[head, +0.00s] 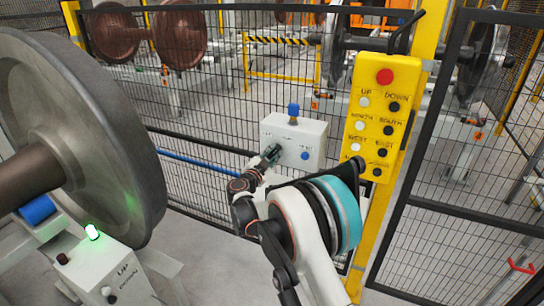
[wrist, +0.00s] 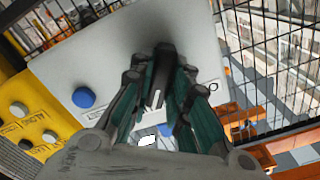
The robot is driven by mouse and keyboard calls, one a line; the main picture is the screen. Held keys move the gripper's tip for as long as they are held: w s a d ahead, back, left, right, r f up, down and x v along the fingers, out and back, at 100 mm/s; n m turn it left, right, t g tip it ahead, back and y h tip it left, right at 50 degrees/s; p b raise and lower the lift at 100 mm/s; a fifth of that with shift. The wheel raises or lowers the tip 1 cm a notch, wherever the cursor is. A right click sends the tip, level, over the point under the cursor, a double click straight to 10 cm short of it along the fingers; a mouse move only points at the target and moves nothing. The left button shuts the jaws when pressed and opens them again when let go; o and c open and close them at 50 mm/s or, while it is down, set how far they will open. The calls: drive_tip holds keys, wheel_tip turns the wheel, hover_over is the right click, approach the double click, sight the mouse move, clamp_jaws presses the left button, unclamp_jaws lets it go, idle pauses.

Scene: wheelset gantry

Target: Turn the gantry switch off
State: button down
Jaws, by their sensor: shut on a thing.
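The gantry switch is a dark rotary handle (wrist: 160,62) on the front of a white control box (head: 310,132), which also fills much of the wrist view (wrist: 110,55). My gripper (head: 271,154) reaches the left part of the box front. In the wrist view my gripper's fingers (wrist: 166,80) are closed around the switch handle, one on each side. A small mark is printed on the box to the right of the handle. The fingers hide part of the handle, and I cannot tell its exact setting.
A blue button (head: 305,155) sits right of the switch. A yellow pendant (head: 377,110) with a red button hangs to the right. Black mesh fence (head: 225,100) stands behind the box. A large wheelset (head: 95,120) and a lit white box (head: 105,268) are at left.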

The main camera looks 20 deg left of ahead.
drive_tip(key=n+b, duration=0.1)
drive_tip(key=n, duration=0.7)
drive_tip(key=shift+b, duration=0.35)
drive_tip(key=n, duration=0.4)
drive_tip(key=shift+n+b, duration=0.3)
drive_tip(key=shift+r+n, duration=0.1)
drive_tip(key=shift+n, duration=1.7)
drive_tip(key=c, duration=1.5)
unclamp_jaws()
drive_tip(key=s, duration=0.8)
drive_tip(key=s+a, duration=0.1)
drive_tip(key=s, duration=0.3)
